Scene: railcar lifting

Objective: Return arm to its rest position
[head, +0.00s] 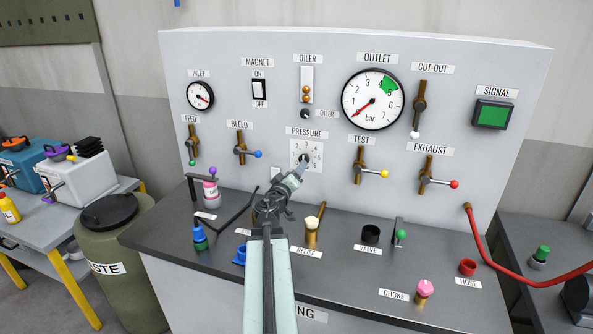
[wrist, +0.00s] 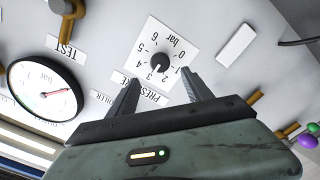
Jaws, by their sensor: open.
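My gripper (head: 299,172) reaches up over the bench, in front of the black pressure knob (head: 304,159) on the white panel. In the wrist view my gripper (wrist: 160,80) has its two dark fingers spread, with nothing between them. The pressure knob (wrist: 159,61) shows just beyond the fingertips, on its white dial plate. The fingers look apart from the knob, though the exact gap is hard to tell. My arm stretches out from the bottom middle of the head view.
The panel carries the outlet gauge (head: 373,99), a test lever (head: 360,172) and a bleed lever (head: 241,148). On the bench (head: 345,275) stand the relief fitting (head: 312,232), a black valve socket (head: 370,234) and a pink choke knob (head: 425,288). A red hose (head: 490,255) hangs at right.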

